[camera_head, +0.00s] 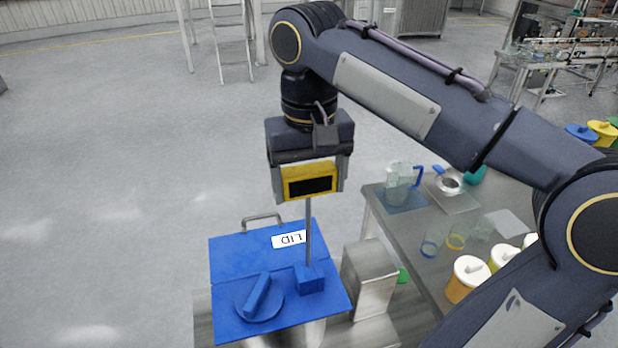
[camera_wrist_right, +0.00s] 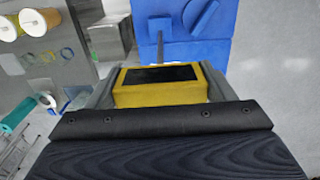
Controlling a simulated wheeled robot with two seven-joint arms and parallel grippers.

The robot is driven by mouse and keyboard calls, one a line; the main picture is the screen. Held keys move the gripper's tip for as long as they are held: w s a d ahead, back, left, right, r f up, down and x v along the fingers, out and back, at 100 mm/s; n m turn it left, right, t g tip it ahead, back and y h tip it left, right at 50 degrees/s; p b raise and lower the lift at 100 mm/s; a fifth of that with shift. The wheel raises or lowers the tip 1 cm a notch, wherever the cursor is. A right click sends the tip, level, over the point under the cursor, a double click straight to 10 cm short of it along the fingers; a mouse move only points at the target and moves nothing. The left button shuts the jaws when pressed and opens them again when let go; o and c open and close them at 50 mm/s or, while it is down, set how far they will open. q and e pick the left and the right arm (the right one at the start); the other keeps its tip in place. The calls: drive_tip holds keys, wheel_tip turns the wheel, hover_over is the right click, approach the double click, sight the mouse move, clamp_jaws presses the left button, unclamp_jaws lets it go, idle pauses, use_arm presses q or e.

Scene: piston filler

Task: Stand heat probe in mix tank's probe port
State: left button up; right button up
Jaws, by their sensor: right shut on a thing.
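The heat probe (camera_head: 308,183) has a yellow head with a black display and a thin metal stem pointing down. My right gripper (camera_head: 309,188) is shut on its yellow head, which also shows between the fingers in the right wrist view (camera_wrist_right: 160,86). The mix tank has a blue top (camera_head: 240,255) with a white "LID" label. On it is a raised blue block (camera_head: 311,279), which looks like the probe port. The upright stem's lower end meets the block's top in the head view; I cannot tell how far it is inside. My left gripper is not in view.
A blue round cap with a bar handle (camera_head: 260,301) sits left of the block. A metal box (camera_head: 369,279) stands right of the tank. The floor at left is clear.

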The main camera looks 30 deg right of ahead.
drive_tip(key=shift+f, duration=0.25)
drive_tip(key=shift+f+b, duration=0.8)
drive_tip(key=shift+f, duration=0.2)
drive_tip(key=b, duration=0.6)
hover_over(309, 262)
drive_tip(key=shift+f, duration=4.15)
drive_tip(key=shift+f+b, duration=3.05)
drive_tip(key=shift+f, duration=1.55)
drive_tip(key=o, duration=1.1)
